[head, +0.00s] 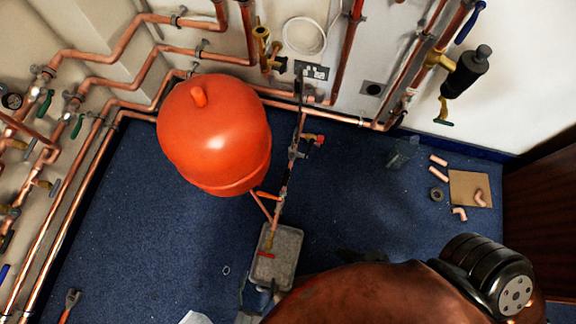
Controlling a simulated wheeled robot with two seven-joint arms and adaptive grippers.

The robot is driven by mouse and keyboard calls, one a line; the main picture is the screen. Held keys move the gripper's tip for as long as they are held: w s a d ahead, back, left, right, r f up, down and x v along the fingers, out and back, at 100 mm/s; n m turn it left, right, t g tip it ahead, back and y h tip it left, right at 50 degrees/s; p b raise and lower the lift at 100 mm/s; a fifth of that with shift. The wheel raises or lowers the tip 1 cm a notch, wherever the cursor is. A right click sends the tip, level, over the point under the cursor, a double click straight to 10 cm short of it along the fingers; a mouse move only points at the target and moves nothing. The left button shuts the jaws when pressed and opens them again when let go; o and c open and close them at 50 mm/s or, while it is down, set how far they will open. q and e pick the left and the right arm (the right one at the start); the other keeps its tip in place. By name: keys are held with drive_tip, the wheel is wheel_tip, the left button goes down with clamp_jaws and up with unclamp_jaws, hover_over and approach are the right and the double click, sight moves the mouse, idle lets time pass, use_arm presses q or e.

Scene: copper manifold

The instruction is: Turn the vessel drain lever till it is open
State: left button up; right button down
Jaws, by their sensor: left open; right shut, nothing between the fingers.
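The red vessel (215,130) stands on the blue floor at the upper left of centre. A pipe runs down from beside it to a small brass valve (270,241) above a grey tray (290,245). A short red lever (267,254) at this valve, which looks like the vessel drain lever, lies across the pipe's line. My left gripper (262,293) is at the bottom, just below the lever and over the tray's near end. Its fingers are apart, with a gap to the lever. I cannot make out my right gripper.
A large copper-brown rounded body (370,295) fills the bottom right. Another red-handled valve (318,140) sits higher on the pipework. Copper pipes (120,50) line the walls. A cardboard piece (468,188) and loose fittings lie at right. Floor left of the tray is mostly clear.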

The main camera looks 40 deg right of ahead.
sight(267, 254)
use_arm(q)
drive_tip(key=b+x, duration=0.1)
drive_tip(key=x, duration=0.6)
drive_tip(key=shift+d+h+b, duration=0.3)
drive_tip(key=shift+d+b, duration=0.1)
drive_tip(key=shift+d, duration=0.05)
drive_tip(key=shift+w+r, duration=0.1)
drive_tip(key=shift+c, duration=0.3)
drive_tip(key=c, duration=1.1)
